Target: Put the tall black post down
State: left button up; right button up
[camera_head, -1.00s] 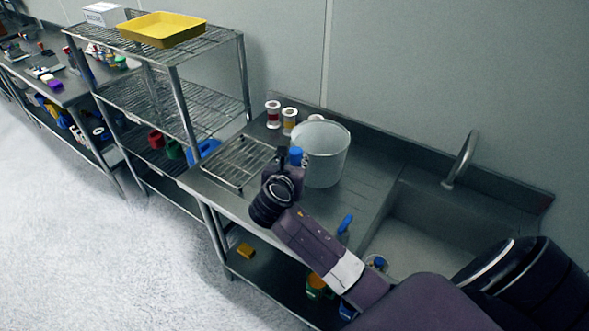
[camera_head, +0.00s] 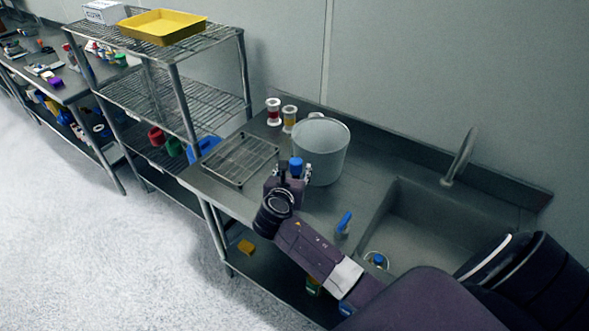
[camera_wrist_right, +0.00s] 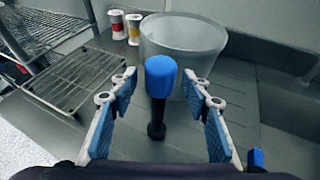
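The tall black post (camera_wrist_right: 157,118) has a rounded blue cap and a wider foot. In the right wrist view it looks upright on the steel counter, though contact at its foot is hard to make out. My right gripper (camera_wrist_right: 159,78) is open, one finger on each side of the post, with visible gaps. In the head view the blue cap of the post (camera_head: 296,167) shows between the fingers of my right gripper (camera_head: 294,176), which hides the shaft. My left gripper is not in view.
A grey bucket (camera_head: 321,152) stands just behind the post. A wire rack (camera_head: 240,160) lies to the left, and two spools (camera_head: 289,118) stand at the back. A blue-topped object (camera_head: 344,223) stands by the sink (camera_head: 430,225). Wire shelving (camera_head: 165,95) rises at left.

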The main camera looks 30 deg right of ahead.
jog(key=shift+r, duration=0.15)
jog(key=b+v, duration=0.3)
jog(key=v, duration=0.8)
jog(key=w+a+f+m+t+y, duration=0.1)
jog(key=w+a+f+m+y, duration=0.1)
jog(key=a+f+m+y, duration=0.65)
jog(key=s+a+f+m+g, duration=0.1)
jog(key=s+a+f+m, duration=0.15)
jog(key=f, duration=0.85)
jog(key=s+a+f+m+g, duration=0.1)
jog(key=s+f, duration=0.3)
jog(key=f, duration=0.6)
jog(key=s+d+f+m+g+y, duration=0.15)
jog(key=s+f+m+g, duration=0.3)
jog(key=s+f, duration=1.15)
jog(key=s+d+f+m+g, duration=0.1)
jog(key=s+f+m, duration=0.3)
jog(key=s, duration=0.8)
jog(key=s+d+f+m+g, duration=0.2)
jog(key=s+f+m, duration=0.2)
jog(key=s+f, duration=0.3)
jog(key=s, duration=0.5)
jog(key=shift+d+f, duration=0.35)
jog(key=shift+d, duration=0.05)
